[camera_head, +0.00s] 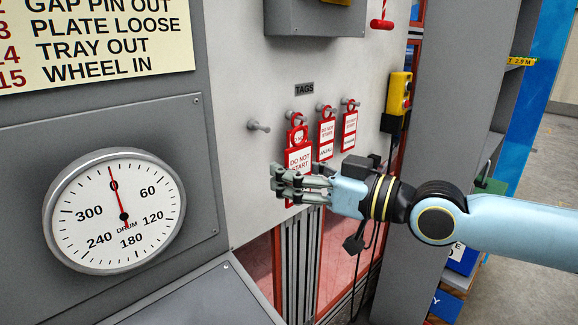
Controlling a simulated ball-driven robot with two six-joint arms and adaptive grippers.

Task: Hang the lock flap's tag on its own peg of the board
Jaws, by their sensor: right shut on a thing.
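My right gripper (277,182) is shut on a red-bordered white tag (298,158) reading "DO NOT START", in front of the panel under the "TAGS" label. The gripper hides the tag's lower part. The tag's red loop overlaps another red tag part below the second peg (290,115); I cannot tell whether the loop is on that peg. The leftmost peg (258,127) is bare. Two similar tags, a middle one (326,140) and a right one (349,128), hang on the pegs to the right. Their small lower lettering is hard to read. My left gripper is not in view.
A round drum dial (115,212) is on the grey panel at left, under a yellow list sign (95,38). A grey box (315,15) is above the pegs. A yellow control (399,92) with a cable is right of the tags. The wall around the bare peg is clear.

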